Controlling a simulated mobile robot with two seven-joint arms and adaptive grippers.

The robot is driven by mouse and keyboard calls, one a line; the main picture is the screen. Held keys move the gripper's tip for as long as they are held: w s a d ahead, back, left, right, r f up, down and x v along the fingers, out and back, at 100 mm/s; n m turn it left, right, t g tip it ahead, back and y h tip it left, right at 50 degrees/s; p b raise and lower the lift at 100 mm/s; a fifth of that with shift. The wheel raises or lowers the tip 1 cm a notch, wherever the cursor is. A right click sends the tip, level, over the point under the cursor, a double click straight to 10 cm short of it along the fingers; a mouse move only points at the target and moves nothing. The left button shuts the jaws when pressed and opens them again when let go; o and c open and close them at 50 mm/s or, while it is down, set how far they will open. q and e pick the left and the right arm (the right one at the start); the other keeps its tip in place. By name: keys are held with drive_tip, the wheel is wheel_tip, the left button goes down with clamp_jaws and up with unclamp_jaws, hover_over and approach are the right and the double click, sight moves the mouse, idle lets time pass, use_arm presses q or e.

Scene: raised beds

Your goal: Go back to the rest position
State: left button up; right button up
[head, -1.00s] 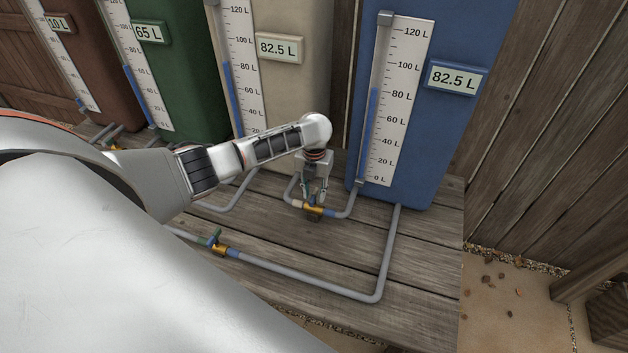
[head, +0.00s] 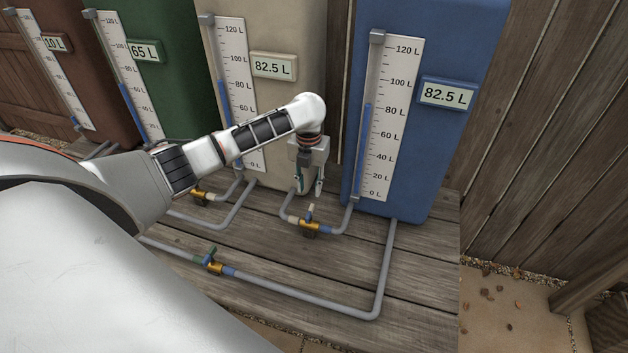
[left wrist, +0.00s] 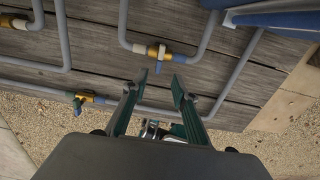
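My left gripper (head: 308,190) hangs fingers down in the head view, above and behind the brass valve (head: 310,229) on the pipe between the cream and blue tanks. It does not touch the valve. In the left wrist view the two fingers of my left gripper (left wrist: 153,88) stand apart with nothing between them. That valve (left wrist: 155,51) lies beyond the fingertips there, its blue handle pointing toward the gripper. My right gripper is in neither view.
The blue tank (head: 465,50) and cream tank (head: 270,105) both read 82.5 L. Green (head: 165,80) and brown (head: 25,85) tanks stand farther left. A second valve (head: 214,268) with a green handle sits on the front pipe. Grey pipes cross the wooden deck (head: 280,320).

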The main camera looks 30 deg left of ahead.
use_arm(q)
drive_tip(key=s+d+f+n+t+h, duration=0.1)
drive_tip(key=s+d+f+n, duration=0.2)
drive_tip(key=d+f+n, duration=0.1)
drive_tip(key=s+d+f+n+t+h, duration=0.1)
drive_tip(key=s+d+f+n, duration=0.3)
drive_tip(key=d, duration=0.4)
drive_tip(key=s+d+f+n+t+h, duration=0.1)
drive_tip(key=s+d+f+n+t, duration=0.1)
drive_tip(key=s+d+f+n, duration=0.2)
drive_tip(key=shift+d+f+n+h, duration=0.2)
drive_tip(key=shift+d+f+n, duration=0.2)
drive_tip(key=shift+d+f, duration=0.45)
drive_tip(key=shift+d+f+n+h, duration=0.2)
drive_tip(key=shift+d+f+n, duration=0.25)
drive_tip(key=shift+f, duration=0.6)
drive_tip(key=s+n+t, duration=0.1)
drive_tip(key=s+n, duration=0.1)
drive_tip(key=s+d+n+t, duration=0.1)
drive_tip(key=n, duration=0.1)
drive_tip(key=s+d+n+t, duration=0.1)
drive_tip(key=s+n, duration=0.1)
drive_tip(key=n, duration=0.1)
drive_tip(key=shift+s, duration=0.3)
drive_tip(key=s+a+r+n+t+y, duration=0.1)
drive_tip(key=s+a+r+n+t, duration=0.2)
drive_tip(key=s+n, duration=0.4)
drive_tip(key=shift+s+a+r+n+t, duration=0.35)
drive_tip(key=shift+r+n, duration=0.2)
drive_tip(key=shift+r, duration=0.35)
